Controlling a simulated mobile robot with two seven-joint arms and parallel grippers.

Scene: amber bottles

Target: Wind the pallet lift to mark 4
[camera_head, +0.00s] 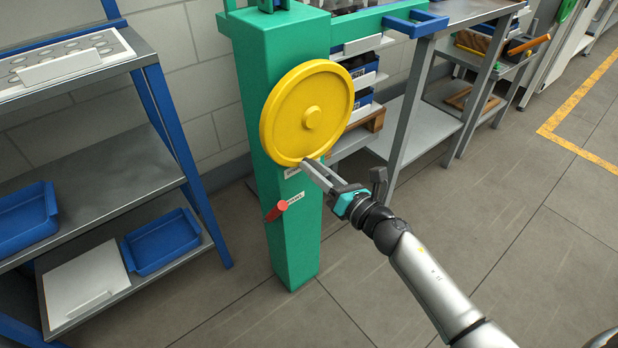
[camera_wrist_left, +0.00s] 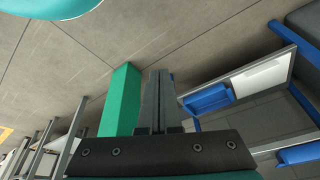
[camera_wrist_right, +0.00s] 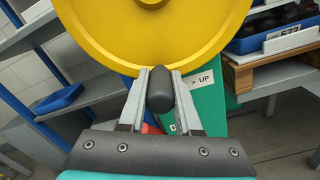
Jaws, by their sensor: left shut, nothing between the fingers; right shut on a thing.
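A yellow handwheel (camera_head: 307,112) is mounted on a green post (camera_head: 293,235); it also shows in the right wrist view (camera_wrist_right: 150,35). My right gripper (camera_head: 308,166) is at the wheel's lower rim. In the right wrist view its fingers are shut on the wheel's dark handle (camera_wrist_right: 160,90). A label reading "UP" (camera_wrist_right: 203,79) is on the post. My left gripper (camera_wrist_left: 160,80) is shut and empty, with the post (camera_wrist_left: 122,100) beside it in that view. No mark numbers are readable.
A blue-framed shelf (camera_head: 90,180) with blue trays (camera_head: 160,242) stands at the left. Blue boxes (camera_head: 361,70) and a wooden pallet (camera_head: 367,121) are behind the post at right. A grey bench (camera_head: 470,12) stands beyond. The floor (camera_head: 500,220) at right is clear.

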